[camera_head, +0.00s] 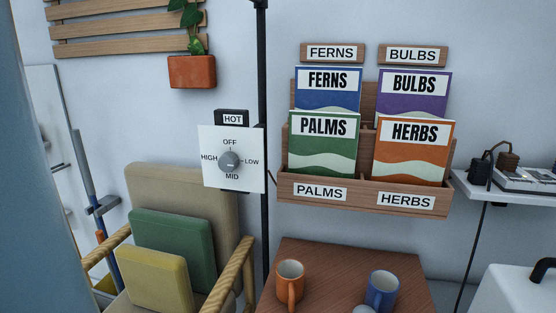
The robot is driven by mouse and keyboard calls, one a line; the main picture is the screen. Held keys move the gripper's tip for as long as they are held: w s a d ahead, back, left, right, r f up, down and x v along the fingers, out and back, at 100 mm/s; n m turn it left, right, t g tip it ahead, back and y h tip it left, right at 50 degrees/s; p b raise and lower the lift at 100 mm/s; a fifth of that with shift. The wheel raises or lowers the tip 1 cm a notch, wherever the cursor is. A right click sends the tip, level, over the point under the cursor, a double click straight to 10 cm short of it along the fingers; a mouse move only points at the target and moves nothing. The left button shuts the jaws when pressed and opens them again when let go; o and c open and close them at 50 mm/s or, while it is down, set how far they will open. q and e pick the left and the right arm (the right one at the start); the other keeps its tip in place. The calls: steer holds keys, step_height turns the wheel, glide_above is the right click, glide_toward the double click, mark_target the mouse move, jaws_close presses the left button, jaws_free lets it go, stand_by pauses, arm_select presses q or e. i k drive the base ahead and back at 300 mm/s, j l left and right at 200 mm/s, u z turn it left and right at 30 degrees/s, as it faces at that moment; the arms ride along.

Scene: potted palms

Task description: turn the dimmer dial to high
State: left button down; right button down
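The plate reads OFF at the top, LOW at the right, MID at the bottom and HIGH at the left. The knob's pointer mark is too small to read with certainty. A dark tag marked HOT (232,119) sits just above the plate. Neither of my grippers shows in the head view, and nothing touches the dial.
A black vertical pole (264,60) runs just right of the plate. A cushioned armchair (180,190) stands below it. A wooden table (335,265) with mugs is at the bottom. A wooden rack (360,195) of seed packets hangs right; a terracotta pot (192,72) hangs above left.

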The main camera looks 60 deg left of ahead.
mark_target(228, 161)
steer(key=j+u, duration=0.1)
steer(key=u, duration=1.9)
